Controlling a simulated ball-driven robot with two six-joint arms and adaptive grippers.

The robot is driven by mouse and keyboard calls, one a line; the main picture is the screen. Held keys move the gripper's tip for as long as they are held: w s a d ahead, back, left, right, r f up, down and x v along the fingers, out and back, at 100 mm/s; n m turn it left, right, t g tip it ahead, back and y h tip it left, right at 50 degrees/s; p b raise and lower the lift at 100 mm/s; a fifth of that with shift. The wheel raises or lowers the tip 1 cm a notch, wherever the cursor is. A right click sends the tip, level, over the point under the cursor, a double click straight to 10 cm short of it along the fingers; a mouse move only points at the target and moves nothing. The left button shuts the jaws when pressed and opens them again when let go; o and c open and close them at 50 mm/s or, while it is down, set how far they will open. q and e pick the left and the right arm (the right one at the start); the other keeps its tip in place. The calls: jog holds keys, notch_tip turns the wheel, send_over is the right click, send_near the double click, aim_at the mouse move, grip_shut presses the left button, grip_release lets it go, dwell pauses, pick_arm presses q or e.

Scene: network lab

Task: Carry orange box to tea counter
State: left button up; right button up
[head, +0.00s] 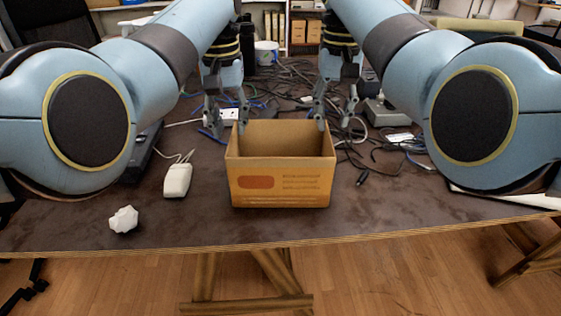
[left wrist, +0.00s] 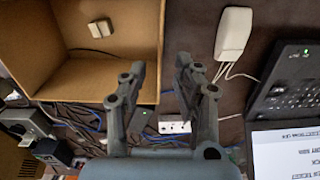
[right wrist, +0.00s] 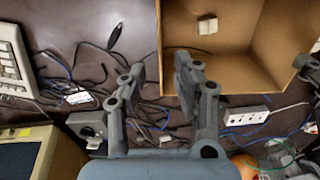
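The orange-brown cardboard box (head: 280,188) stands open-topped near the table's front edge. It also shows in the left wrist view (left wrist: 60,87) and the right wrist view (right wrist: 240,80). A small pale object (left wrist: 100,28) lies inside it. My left gripper (head: 227,121) is open at the box's far left corner; in the left wrist view, the side wall lies between the spread fingers. My right gripper (head: 335,118) is open at the far right corner, with the opposite side wall between its fingers in the right wrist view. I cannot tell whether any finger touches. No tea counter is identifiable.
A white mouse-like device (head: 177,180) and a crumpled white lump (head: 124,219) lie left of the box. Tangled cables (head: 372,150) cover the table behind and right. A power strip (right wrist: 245,116) lies behind the box. Table (head: 380,205) front right is clear.

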pick_arm(q)
jog(key=shift+s, duration=0.1)
pick_arm(e)
jog(key=shift+s, duration=0.1)
